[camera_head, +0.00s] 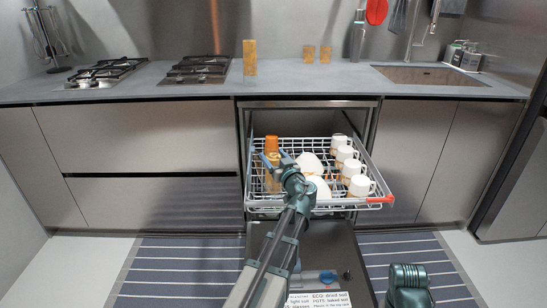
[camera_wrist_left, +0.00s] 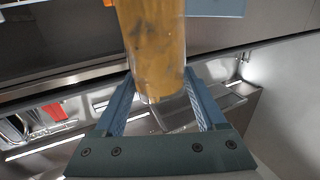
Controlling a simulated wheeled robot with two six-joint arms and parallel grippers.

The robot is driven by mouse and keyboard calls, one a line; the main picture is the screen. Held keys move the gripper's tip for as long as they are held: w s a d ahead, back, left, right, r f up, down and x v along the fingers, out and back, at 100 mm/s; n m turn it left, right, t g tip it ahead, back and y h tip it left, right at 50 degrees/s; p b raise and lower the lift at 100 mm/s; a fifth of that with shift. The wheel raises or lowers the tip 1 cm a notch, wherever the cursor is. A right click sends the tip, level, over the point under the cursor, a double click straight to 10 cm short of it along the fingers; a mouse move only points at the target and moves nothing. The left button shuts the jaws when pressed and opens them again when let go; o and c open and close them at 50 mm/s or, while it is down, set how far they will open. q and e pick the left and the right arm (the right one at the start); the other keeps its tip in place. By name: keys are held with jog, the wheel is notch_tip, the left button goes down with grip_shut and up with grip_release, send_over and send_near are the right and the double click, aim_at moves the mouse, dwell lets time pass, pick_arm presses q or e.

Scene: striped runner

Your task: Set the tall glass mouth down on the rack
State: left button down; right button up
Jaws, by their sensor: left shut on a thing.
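A tall amber, stained glass (camera_wrist_left: 152,45) is between the fingers of my left gripper (camera_wrist_left: 160,100) in the left wrist view, and the gripper is shut on it. In the head view my left gripper (camera_head: 272,164) is over the left part of the pulled-out white wire rack (camera_head: 345,201). The held glass (camera_head: 272,181) shows there as a yellowish shape, partly hidden by the gripper and arm. I cannot tell which end is its mouth or whether it touches the rack. My right arm shows only at lower right; its gripper is out of view.
An orange cup (camera_head: 271,145) stands at the rack's back left. White mugs (camera_head: 345,155) line its right side, with white bowls (camera_head: 311,165) in the middle. The dishwasher door (camera_head: 341,255) lies open below.

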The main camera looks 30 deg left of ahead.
pick_arm(q)
jog(key=shift+f, duration=0.2)
jog(key=shift+f+b, duration=0.35)
jog(key=shift+b, duration=0.2)
grip_release()
jog(key=v, duration=1.4)
